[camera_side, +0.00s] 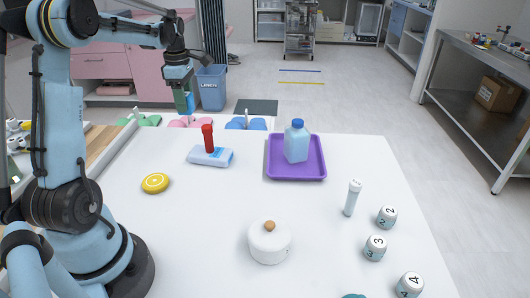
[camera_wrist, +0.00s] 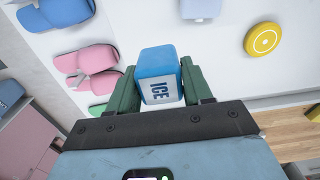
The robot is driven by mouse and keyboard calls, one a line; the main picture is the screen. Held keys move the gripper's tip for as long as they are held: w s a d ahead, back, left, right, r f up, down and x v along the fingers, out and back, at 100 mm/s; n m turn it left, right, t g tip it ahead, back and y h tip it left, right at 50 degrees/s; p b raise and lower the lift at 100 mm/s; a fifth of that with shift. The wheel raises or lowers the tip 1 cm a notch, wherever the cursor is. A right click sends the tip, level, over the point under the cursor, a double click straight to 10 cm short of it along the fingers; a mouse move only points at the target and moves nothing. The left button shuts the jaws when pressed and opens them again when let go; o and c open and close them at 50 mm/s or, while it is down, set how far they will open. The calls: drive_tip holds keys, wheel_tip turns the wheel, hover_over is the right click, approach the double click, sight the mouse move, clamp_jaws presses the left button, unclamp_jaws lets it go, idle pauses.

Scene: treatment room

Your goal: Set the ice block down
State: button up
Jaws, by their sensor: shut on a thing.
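My gripper (camera_side: 186,103) is at the back left in the side view, raised beyond the white table's far edge. Its green fingers are shut on the ice block (camera_wrist: 158,72), a blue and white block marked "ICE". A small light-blue part of the block (camera_side: 191,104) shows beside the fingers in the side view.
The white table (camera_side: 200,225) holds a blue-white pack (camera_side: 219,157) with a red-handled thing, a yellow disc (camera_side: 155,183), a purple tray (camera_side: 297,175) with a blue bottle, a lidded white pot (camera_side: 268,244) and numbered pieces (camera_side: 375,248). The table's left front is clear.

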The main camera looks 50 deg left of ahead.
drive_tip(key=s+a+f, duration=0.1)
drive_tip(key=a+f, duration=0.1)
drive_tip(key=a, duration=0.1)
drive_tip(key=s+a+f, duration=0.1)
drive_tip(key=a+f, duration=0.1)
drive_tip(key=a, duration=0.1)
drive_tip(key=s+a+f, duration=0.2)
drive_tip(key=a, duration=0.2)
drive_tip(key=shift+f, duration=0.25)
drive_tip(key=shift+d+f, duration=0.1)
drive_tip(key=shift+f, duration=1.85)
drive_tip(key=shift+f, duration=0.2)
drive_tip(key=o, duration=1.1)
drive_tip(key=shift+c, duration=0.2)
drive_tip(key=shift+r, duration=0.15)
